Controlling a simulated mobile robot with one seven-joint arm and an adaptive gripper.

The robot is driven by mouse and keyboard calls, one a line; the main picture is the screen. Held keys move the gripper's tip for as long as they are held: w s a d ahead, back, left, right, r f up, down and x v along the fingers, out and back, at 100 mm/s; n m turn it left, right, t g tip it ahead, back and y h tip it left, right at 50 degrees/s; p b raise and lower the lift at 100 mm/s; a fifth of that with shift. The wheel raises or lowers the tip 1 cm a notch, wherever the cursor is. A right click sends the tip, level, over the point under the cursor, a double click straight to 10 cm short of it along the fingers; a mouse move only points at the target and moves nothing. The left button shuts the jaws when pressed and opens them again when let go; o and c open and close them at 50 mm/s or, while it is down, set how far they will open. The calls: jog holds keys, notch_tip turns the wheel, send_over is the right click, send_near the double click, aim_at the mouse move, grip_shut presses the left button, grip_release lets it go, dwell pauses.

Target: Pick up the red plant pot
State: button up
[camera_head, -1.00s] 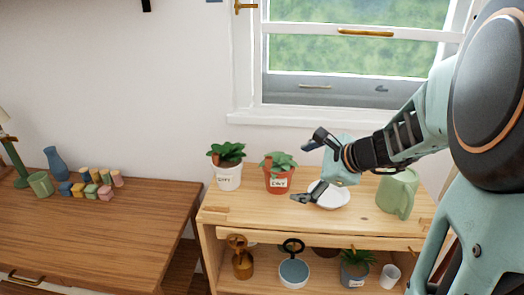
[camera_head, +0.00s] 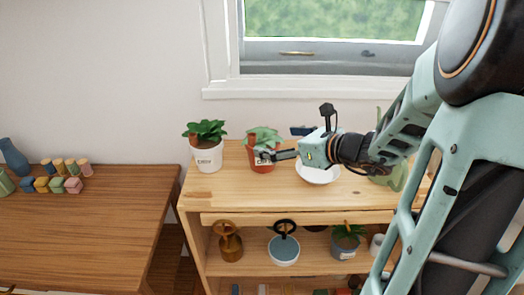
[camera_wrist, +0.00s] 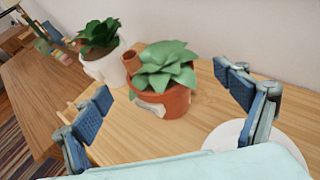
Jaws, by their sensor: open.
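The red plant pot (camera_head: 262,165) is terracotta red with a green succulent and a pale label. It stands upright on the light wooden shelf top (camera_head: 235,192), between a white pot and a white plate. In the wrist view the red pot (camera_wrist: 165,101) sits ahead, between the two fingers and beyond their tips. My gripper (camera_head: 282,142) is at the pot's right side in the head view, and one finger overlaps the pot's front there. In the wrist view my gripper (camera_wrist: 168,98) is wide open and empty, with blue pads on both fingers.
A white pot with a plant (camera_head: 206,154) stands close left of the red pot. A white plate (camera_head: 318,174) lies under my gripper, and a green jug (camera_head: 396,180) stands to the right. Several items fill the lower shelf (camera_head: 310,265). The wall and window (camera_head: 330,55) are behind.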

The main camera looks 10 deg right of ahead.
aim_at(265, 140)
jog(key=shift+f+b+x, duration=0.15)
jog(key=shift+b+x, duration=0.15)
jog(key=shift+x, duration=1.25)
jog(key=shift+f+b+x, duration=0.15)
jog(key=shift+b+x, duration=0.1)
jog(key=shift+x, duration=1.3)
jog(key=shift+s, duration=0.15)
jog(key=shift+c, duration=0.7)
jog(key=c, duration=1.7)
jog(key=shift+r, duration=0.15)
jog(key=shift+c, duration=0.9)
jog(key=shift+r, duration=0.1)
